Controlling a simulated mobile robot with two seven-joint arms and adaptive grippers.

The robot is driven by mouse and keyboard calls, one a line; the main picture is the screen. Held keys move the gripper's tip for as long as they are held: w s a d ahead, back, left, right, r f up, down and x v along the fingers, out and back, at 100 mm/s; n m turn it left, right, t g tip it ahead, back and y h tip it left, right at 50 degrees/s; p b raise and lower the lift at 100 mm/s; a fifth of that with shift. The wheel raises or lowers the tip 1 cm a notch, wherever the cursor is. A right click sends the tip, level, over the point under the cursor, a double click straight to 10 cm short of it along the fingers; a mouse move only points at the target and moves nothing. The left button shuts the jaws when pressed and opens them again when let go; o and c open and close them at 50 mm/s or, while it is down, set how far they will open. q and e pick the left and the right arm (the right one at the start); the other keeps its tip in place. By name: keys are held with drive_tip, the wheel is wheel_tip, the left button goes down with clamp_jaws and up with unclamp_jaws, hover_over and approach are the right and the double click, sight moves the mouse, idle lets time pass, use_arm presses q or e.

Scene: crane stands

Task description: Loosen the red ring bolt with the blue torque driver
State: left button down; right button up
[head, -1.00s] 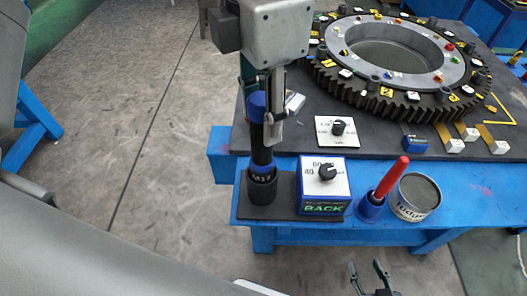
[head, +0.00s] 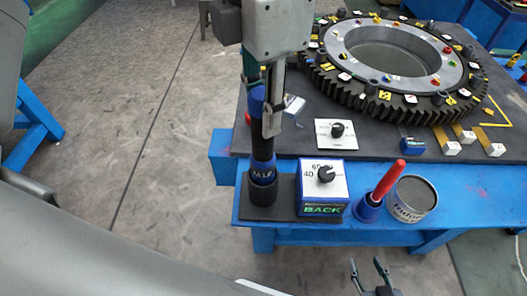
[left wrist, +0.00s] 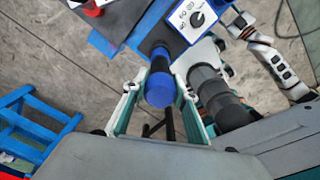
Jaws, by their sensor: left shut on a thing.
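The torque driver (head: 262,145) has a blue cap and a dark shaft with a blue band. It stands upright at the bench's front left corner, its lower end at a black round holder (head: 262,190). My left gripper (head: 271,125) is shut on its upper part. In the left wrist view the driver's blue top (left wrist: 159,88) lies between my left fingers (left wrist: 158,105). Several small coloured bolts, red among them (head: 447,50), sit on the gear ring (head: 345,80); I cannot tell which is the ring bolt. My right gripper (head: 370,274) is open and empty at the bottom edge.
A blue dial box (head: 323,190) marked BACK stands right of the holder. Beyond it are a red-handled tool (head: 390,180) in a blue cup and a tin (head: 413,198). A white dial plate (head: 337,132) lies behind.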

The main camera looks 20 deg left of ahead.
sight(263, 93)
use_arm(q)
drive_tip(key=shift+r+p, duration=0.55)
drive_tip(key=shift+r, duration=0.45)
drive_tip(key=shift+r+p, duration=1)
drive_tip(key=shift+r, duration=0.5)
drive_tip(key=shift+r+p, duration=1.7)
drive_tip(key=shift+r, duration=0.6)
drive_tip(key=shift+w, duration=0.15)
